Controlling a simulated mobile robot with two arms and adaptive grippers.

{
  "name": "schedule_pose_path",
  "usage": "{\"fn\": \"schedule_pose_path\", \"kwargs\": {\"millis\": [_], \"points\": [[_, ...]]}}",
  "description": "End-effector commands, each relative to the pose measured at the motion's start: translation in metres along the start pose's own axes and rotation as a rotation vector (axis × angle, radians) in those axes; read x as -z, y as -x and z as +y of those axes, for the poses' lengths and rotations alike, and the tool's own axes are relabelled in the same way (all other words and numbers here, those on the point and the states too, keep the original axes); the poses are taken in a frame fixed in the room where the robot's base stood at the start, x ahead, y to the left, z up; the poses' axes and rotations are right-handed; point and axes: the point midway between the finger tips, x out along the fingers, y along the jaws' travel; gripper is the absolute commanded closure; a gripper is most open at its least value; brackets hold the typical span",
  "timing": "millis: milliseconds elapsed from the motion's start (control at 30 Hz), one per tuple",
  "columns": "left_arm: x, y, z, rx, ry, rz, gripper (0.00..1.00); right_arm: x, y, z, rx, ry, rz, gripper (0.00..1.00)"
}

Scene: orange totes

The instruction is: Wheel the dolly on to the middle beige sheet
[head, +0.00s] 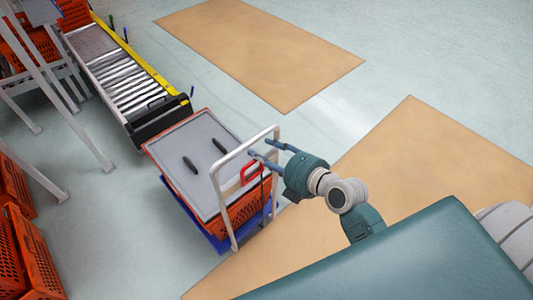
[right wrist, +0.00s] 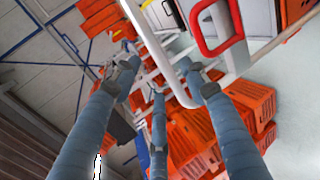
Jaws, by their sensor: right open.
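The dolly has a blue base (head: 222,243), a white tube handle (head: 222,190) with a red grip (head: 250,172), and carries an orange tote (head: 245,212) under a grey lid. It stands on the pale floor, close to the left edge of the near beige sheet (head: 420,165). A far beige sheet (head: 262,50) lies beyond; which is the middle one I cannot tell. My right gripper (head: 260,148) is open at the handle's upper right. In the right wrist view, the white tube (right wrist: 160,50) passes between its spread fingers (right wrist: 160,85). My left gripper is not in view.
A roller conveyor (head: 125,80) with a yellow side ends just behind the dolly. Orange totes (head: 30,255) and white rack posts (head: 65,110) stand at the left. Two dark objects (head: 190,165) lie on the lid. Both sheets look bare where visible.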

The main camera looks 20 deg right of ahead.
Motion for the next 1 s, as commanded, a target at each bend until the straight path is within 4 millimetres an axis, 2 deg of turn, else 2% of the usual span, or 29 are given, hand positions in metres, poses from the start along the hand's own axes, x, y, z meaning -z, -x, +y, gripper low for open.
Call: {"fn": "schedule_pose_path", "kwargs": {"millis": [167,400,600,1000], "points": [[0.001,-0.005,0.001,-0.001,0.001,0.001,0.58,0.0,-0.017,0.001,-0.005,0.0,0.0,0.56],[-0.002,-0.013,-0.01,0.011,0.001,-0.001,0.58,0.0,-0.05,0.001,-0.005,-0.002,-0.001,0.56],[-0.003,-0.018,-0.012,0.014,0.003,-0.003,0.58,0.0,-0.07,0.0,-0.002,-0.001,-0.001,0.56],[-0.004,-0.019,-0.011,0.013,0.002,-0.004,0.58,0.0,-0.078,0.0,-0.001,0.001,0.0,0.56]]}}
